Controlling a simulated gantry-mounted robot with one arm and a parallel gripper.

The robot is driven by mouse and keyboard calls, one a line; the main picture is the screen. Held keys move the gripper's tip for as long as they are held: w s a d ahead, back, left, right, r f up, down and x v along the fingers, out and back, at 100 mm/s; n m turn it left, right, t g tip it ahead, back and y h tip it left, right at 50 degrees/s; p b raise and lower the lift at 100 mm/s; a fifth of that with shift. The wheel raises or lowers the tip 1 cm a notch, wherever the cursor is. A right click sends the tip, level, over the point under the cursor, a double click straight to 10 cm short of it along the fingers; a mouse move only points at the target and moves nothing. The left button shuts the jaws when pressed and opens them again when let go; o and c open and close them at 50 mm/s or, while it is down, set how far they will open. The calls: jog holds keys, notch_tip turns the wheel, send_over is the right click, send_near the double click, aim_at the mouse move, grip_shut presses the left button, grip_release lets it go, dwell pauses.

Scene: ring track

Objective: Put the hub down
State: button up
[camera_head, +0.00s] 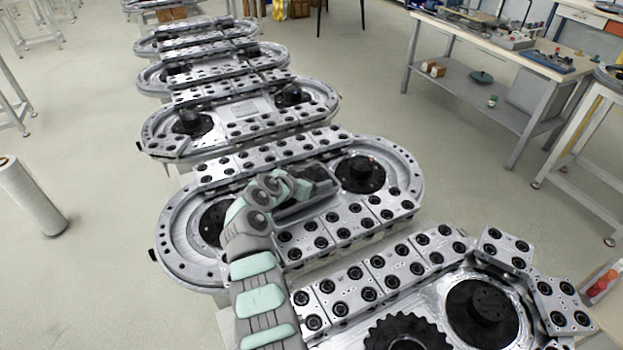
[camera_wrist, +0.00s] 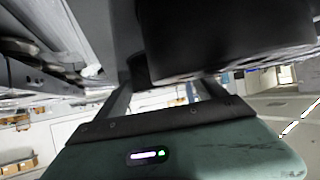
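A black round hub (camera_head: 360,174) is at the right end of the middle ring track (camera_head: 405,190). My gripper (camera_head: 325,183) reaches over that track from the left, its dark end close to the hub's left side. In the wrist view a large black rounded body (camera_wrist: 230,40), apparently the hub, fills the upper right. My two fingers (camera_wrist: 165,92) stand apart at their bases, and the body hides part of the right one. The fingertips' contact is hidden, so I cannot tell whether they grip it. A second black hub (camera_head: 213,222) at the track's left end is partly behind my arm.
Square carriers with black rollers line the tracks around my arm. A nearer track has a toothed black wheel (camera_head: 402,332) and a large black hub (camera_head: 485,312). More tracks run behind. A workbench (camera_head: 490,40) stands at right; the floor between is clear.

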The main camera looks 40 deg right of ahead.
jog(key=shift+r+p, duration=0.15)
jog(key=shift+p, duration=0.15)
jog(key=p+v, duration=0.1)
jog(key=v, duration=1.1)
